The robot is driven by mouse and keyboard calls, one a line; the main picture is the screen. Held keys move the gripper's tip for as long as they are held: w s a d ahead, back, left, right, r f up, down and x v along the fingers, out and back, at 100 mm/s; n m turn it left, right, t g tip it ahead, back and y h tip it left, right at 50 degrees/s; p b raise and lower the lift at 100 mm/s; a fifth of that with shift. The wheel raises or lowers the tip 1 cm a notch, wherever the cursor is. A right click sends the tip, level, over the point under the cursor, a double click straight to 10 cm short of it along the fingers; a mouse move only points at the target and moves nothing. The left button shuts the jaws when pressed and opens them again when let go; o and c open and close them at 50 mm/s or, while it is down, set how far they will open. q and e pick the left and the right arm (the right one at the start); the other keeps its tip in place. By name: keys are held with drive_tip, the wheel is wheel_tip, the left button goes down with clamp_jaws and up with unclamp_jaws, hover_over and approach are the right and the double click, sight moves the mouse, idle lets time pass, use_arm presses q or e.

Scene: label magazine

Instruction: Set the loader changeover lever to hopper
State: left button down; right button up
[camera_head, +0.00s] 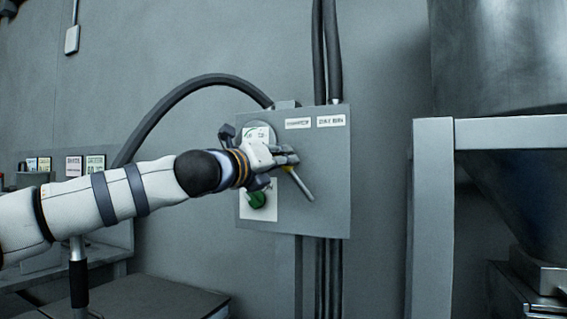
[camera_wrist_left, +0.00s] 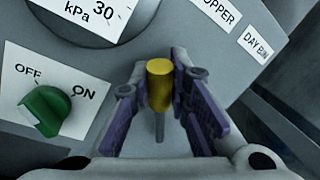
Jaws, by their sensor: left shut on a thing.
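The changeover lever has a yellow knob (camera_wrist_left: 159,84) and a grey shaft (camera_head: 302,187) on the front of a grey control box (camera_head: 330,180). The shaft runs from the knob down to the right, so the knob end leans up and left. My left gripper (camera_head: 287,160) is shut on the knob, with one finger on each side of it in the left wrist view. The hopper label (camera_head: 298,123) is the left one at the top of the box, and the day bin label (camera_head: 331,120) is on its right. The fingers hide most of the knob in the head view.
A green OFF/ON knob (camera_head: 257,199) sits below my left wrist, near the fingers. A kPa gauge (camera_head: 259,132) is above it, partly covered. Dark pipes run above and below the box. A metal frame (camera_head: 424,210) stands to the right.

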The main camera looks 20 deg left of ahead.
use_arm(q)
drive_tip(key=c, duration=1.5)
unclamp_jaws()
drive_tip(key=shift+a, duration=0.1)
drive_tip(key=v, duration=1.2)
drive_tip(key=shift+f, duration=0.1)
